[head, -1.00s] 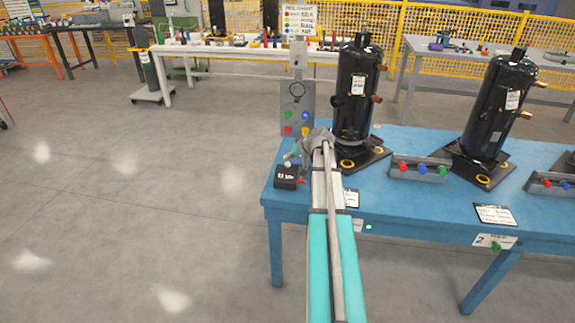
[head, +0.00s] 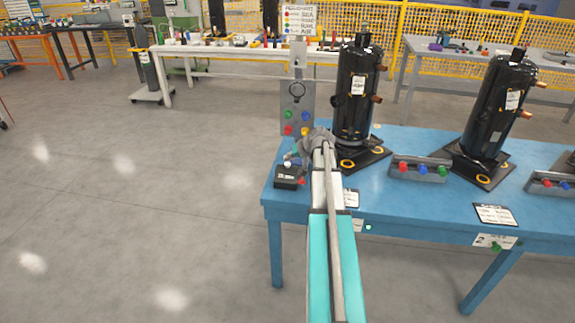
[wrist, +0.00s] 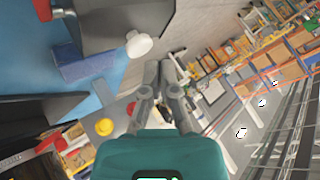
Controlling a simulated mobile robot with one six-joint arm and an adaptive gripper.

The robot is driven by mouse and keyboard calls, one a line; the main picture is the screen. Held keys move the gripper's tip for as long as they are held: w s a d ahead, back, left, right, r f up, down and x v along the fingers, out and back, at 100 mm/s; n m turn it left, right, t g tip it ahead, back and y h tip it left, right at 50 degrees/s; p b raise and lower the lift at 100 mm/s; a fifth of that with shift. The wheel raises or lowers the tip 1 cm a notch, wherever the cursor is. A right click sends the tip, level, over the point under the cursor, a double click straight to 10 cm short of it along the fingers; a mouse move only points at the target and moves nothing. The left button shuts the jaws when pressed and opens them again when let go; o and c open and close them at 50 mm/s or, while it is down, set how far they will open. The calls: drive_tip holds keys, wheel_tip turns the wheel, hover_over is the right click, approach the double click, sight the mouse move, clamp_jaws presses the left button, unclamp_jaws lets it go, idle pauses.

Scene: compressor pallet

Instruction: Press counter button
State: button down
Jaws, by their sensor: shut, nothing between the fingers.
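The counter (head: 286,183), a small dark box with a white label, stands at the left end of the blue table. Its white round button (head: 288,164) sits on top. In the wrist view the white button (wrist: 138,44) projects from the dark grey box (wrist: 108,24), just left of my fingertips. My gripper (head: 297,161) is shut and empty, beside the counter in the head view. In the wrist view my gripper (wrist: 158,68) has its fingertips close together. A gap to the button seems to show, but contact cannot be fully judged.
A grey panel (head: 297,100) with green, blue, red and yellow buttons stands behind the counter. A black compressor (head: 355,100) stands to the right on the blue table (head: 400,205). A grey button box (head: 420,172) is further right. Floor to the left is clear.

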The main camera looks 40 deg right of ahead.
sight(288, 164)
drive_tip(key=shift+f+b, duration=0.9)
drive_tip(key=shift+f, duration=0.05)
idle(1.1)
drive_tip(key=shift+r, duration=0.15)
drive_tip(key=shift+r+p, duration=0.85)
drive_tip(key=shift+p, duration=0.15)
wheel_tip(288, 164, up, 5)
drive_tip(key=p, duration=0.5)
idle(0.4)
idle(0.8)
